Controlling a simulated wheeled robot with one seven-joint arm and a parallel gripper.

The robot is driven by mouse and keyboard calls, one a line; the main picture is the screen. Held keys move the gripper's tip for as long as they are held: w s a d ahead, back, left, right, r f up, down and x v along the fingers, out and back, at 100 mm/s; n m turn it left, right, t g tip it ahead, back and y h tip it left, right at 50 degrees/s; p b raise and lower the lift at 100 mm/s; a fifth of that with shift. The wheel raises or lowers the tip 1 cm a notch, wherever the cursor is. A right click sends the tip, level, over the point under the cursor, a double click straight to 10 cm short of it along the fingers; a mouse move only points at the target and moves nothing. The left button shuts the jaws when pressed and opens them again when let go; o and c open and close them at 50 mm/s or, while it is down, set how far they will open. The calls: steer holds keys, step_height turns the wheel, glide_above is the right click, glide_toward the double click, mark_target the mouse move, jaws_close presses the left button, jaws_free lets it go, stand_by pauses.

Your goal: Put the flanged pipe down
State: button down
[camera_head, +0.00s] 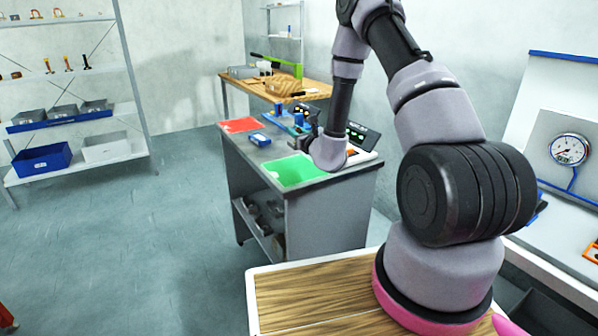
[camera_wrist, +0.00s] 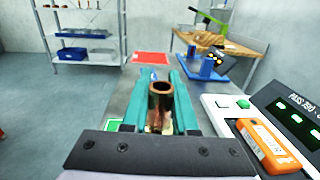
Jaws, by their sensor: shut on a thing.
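The flanged pipe (camera_wrist: 161,112) is a copper-brown tube with a wider open rim at the top. In the wrist view it stands roughly upright between the teal fingers of my gripper (camera_wrist: 161,94), which is shut on it. Its lower end is hidden by the gripper body, so I cannot tell whether it touches the bench. In the head view my gripper (camera_head: 313,133) is over the grey bench (camera_head: 330,190), beyond the green mat (camera_head: 290,172); the pipe is not discernible there.
A red mat (camera_head: 240,125) and a small blue block (camera_head: 260,140) lie on the bench's left part. A blue fixture (camera_wrist: 207,66) stands toward the back. At right are a display box (camera_wrist: 290,108) and an orange device (camera_wrist: 268,146). The green mat is mostly clear.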

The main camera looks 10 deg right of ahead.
steer(key=w+a+y, duration=0.1)
steer(key=w, duration=0.1)
glide_above(290, 166)
step_height(290, 166, down, 4)
steer(key=f, duration=0.1)
steer(key=shift+n, duration=0.4)
steer(key=shift+w+f, duration=0.15)
steer(key=shift+f, duration=2.05)
steer(key=shift+f, duration=0.2)
steer(key=c, duration=0.7)
jaws_free()
steer(key=shift+r, duration=0.1)
